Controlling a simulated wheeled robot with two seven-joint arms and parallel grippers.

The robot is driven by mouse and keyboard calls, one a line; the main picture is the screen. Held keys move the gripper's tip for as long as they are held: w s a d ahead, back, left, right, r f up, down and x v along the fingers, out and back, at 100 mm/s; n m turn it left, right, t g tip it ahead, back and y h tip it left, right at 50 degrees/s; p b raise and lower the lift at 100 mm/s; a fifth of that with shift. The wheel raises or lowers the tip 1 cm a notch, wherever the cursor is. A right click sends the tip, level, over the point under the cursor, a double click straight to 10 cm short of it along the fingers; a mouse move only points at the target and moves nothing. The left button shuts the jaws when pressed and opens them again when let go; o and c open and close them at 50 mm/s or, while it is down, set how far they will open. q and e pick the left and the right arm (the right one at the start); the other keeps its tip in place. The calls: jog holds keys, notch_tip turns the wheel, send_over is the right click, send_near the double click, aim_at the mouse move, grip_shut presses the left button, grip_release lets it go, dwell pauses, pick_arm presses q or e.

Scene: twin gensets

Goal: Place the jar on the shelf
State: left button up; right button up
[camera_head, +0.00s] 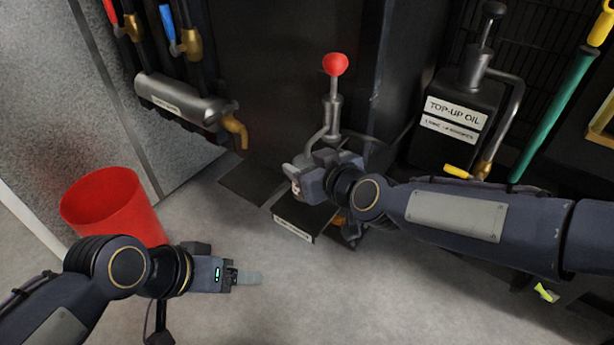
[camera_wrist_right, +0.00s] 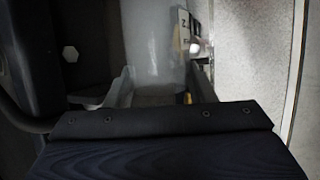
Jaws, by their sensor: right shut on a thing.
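My right gripper (camera_head: 296,178) is in front of the red-knobbed hand pump (camera_head: 333,108), beside its metal body. In the right wrist view its two fingers (camera_wrist_right: 160,92) are shut on a smooth, pale grey, see-through thing, which looks like the jar (camera_wrist_right: 152,45). In the head view the gripper and wrist hide most of what is held. My left gripper (camera_head: 248,278) is over bare floor at lower left, away from the pump. It shows from the side, so its opening cannot be told. I cannot make out a shelf clearly.
A red bin (camera_head: 112,208) stands at the left. A grey cylinder with a brass tap (camera_head: 185,103) is above it. A black top-up oil unit (camera_head: 458,105) stands at the right, near a green bar (camera_head: 555,115). The floor (camera_head: 300,300) in front is mostly clear.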

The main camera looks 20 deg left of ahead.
jog(key=shift+f+b, duration=1.4)
jog(key=shift+f, duration=0.6)
jog(key=o, duration=1)
jog(key=shift+o, duration=0.2)
jog(key=shift+r, duration=0.2)
jog(key=shift+d+r+p, duration=0.1)
jog(key=shift+r+p, duration=0.1)
jog(key=shift+p, duration=0.1)
jog(key=p+v, duration=0.1)
jog(key=v, duration=1)
jog(key=shift+s+d+p, duration=0.25)
jog(key=shift+s+p, duration=0.05)
jog(key=shift+p, duration=0.1)
jog(key=shift+d, duration=0.1)
